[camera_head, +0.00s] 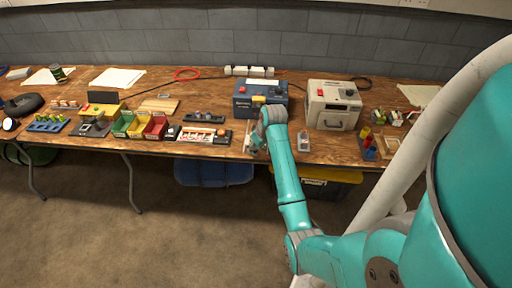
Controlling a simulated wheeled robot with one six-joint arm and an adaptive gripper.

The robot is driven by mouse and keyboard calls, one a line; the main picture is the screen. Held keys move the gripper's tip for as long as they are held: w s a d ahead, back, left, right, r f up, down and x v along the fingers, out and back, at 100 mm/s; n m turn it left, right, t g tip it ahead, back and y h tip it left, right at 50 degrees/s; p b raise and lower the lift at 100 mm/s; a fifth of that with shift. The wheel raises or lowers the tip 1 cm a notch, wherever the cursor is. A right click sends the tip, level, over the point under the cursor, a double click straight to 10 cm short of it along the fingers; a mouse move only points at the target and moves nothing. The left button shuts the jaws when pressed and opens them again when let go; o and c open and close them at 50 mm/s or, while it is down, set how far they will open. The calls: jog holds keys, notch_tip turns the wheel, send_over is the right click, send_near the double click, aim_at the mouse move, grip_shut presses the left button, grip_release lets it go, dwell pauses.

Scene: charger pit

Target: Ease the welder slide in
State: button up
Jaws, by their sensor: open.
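A blue box-shaped machine (245,104), which looks like the welder, stands on the workbench (345,150) right of centre. It has a red part on its left top and a yellow part near its front edge. My gripper (254,152) is just in front of it, low over the bench's front edge and pointing down. It is open and I see nothing between its fingers. My wrist covers the machine's right front. I cannot make out the slide or how far out it stands.
A beige box (333,105) with a front handle stands right of the blue machine, with a small grey device (303,140) before it. Several bins, including a red bin (155,126), and a parts tray (196,135) fill the left. Floor before the bench is clear.

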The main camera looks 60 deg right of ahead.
grip_shut()
jog(key=shift+d, duration=0.1)
jog(key=shift+w+d, duration=0.35)
jog(key=shift+d, duration=0.45)
jog(key=shift+w+d, duration=0.35)
jog(key=shift+d, duration=0.45)
jog(key=shift+w+d, duration=0.35)
jog(key=shift+d, duration=0.45)
jog(key=shift+w+d, duration=0.35)
jog(key=shift+d, duration=0.4)
jog(key=shift+w+d, duration=0.3)
jog(key=shift+d, duration=0.5)
jog(key=shift+w+d, duration=0.35)
jog(key=shift+d, duration=0.4)
grip_release()
jog(key=shift+d, duration=0.15)
